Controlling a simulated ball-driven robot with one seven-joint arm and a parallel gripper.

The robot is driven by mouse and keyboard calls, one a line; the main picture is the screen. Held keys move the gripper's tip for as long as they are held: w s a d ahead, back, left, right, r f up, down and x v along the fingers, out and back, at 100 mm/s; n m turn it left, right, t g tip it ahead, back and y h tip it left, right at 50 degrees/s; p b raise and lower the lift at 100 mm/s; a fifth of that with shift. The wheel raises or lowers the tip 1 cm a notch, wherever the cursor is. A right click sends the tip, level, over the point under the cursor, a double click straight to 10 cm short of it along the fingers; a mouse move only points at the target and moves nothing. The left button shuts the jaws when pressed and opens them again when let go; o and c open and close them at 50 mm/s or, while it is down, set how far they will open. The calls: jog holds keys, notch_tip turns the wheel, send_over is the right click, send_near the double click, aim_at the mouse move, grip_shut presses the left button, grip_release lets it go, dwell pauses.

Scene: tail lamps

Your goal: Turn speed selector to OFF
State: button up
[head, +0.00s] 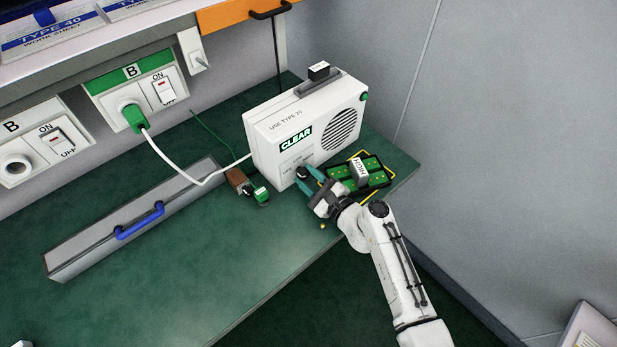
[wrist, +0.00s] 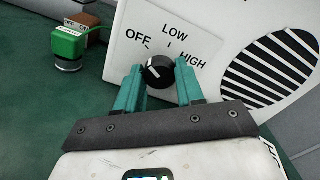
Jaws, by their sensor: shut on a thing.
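The speed selector is a round black knob (wrist: 158,72) with a white pointer mark, on the front of a white box-shaped unit (head: 270,140). In the wrist view, OFF is printed above left of the knob, LOW above and HIGH to the right. The white mark lies on the knob's left part and slants towards the upper left, roughly the OFF side; its exact setting is hard to tell. My gripper (wrist: 160,84) has its teal fingers on either side of the knob and is shut on it. In the head view my gripper (head: 308,180) reaches the unit's lower front.
A green circuit board (head: 358,172) lies right of my gripper, near the bench edge. A green-capped item (head: 261,194) and a brown block (head: 238,181) stand to the left. A white cable runs to a green plug (head: 133,116).

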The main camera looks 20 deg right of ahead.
jog(key=o, duration=1)
jog(key=shift+o, duration=0.2)
jog(key=v, duration=1)
jog(key=shift+s+d+b, duration=0.1)
jog(key=shift+s+b, duration=0.2)
jog(key=shift+s, duration=0.1)
